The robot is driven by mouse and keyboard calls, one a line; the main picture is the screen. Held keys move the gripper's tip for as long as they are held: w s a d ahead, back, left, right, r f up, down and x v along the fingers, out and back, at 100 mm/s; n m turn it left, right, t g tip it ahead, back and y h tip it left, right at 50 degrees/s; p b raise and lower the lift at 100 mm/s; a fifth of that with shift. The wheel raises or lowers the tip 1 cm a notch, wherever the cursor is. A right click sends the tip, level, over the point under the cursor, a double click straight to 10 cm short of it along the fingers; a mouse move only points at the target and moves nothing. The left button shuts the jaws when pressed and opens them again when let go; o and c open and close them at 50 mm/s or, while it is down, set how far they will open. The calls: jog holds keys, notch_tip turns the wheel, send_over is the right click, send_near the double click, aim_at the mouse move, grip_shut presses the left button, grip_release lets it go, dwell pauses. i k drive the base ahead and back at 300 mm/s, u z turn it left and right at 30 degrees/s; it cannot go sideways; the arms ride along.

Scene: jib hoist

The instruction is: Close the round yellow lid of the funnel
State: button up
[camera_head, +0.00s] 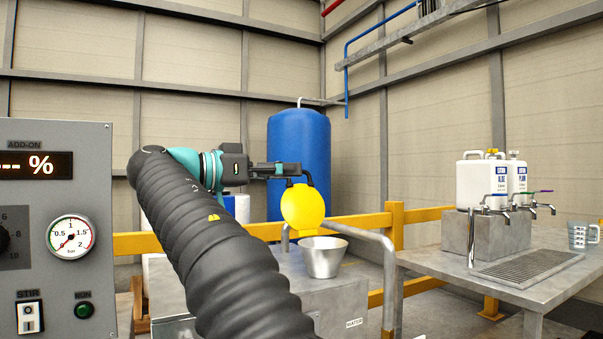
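The round yellow lid (303,209) stands upright, its face toward the camera, above and a little left of the open metal funnel (324,258). The funnel sits on a grey metal cabinet and its mouth is uncovered. My gripper (304,174) is at the top edge of the lid, reaching in from the left. Its dark fingers bend down at or just behind the lid's upper rim. I cannot tell whether they touch the lid or how far apart they are. My dark sleeved arm covers part of the cabinet.
A metal handrail (372,236) curves around the funnel's right side. A yellow barrier (397,224) and a blue tank (299,140) stand behind. A control panel (50,200) is at the left. At the right, a steel table (420,262) holds white jugs (482,182), taps and a measuring cup (578,235).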

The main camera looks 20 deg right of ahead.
aim_at(303, 209)
jog(key=i, duration=0.95)
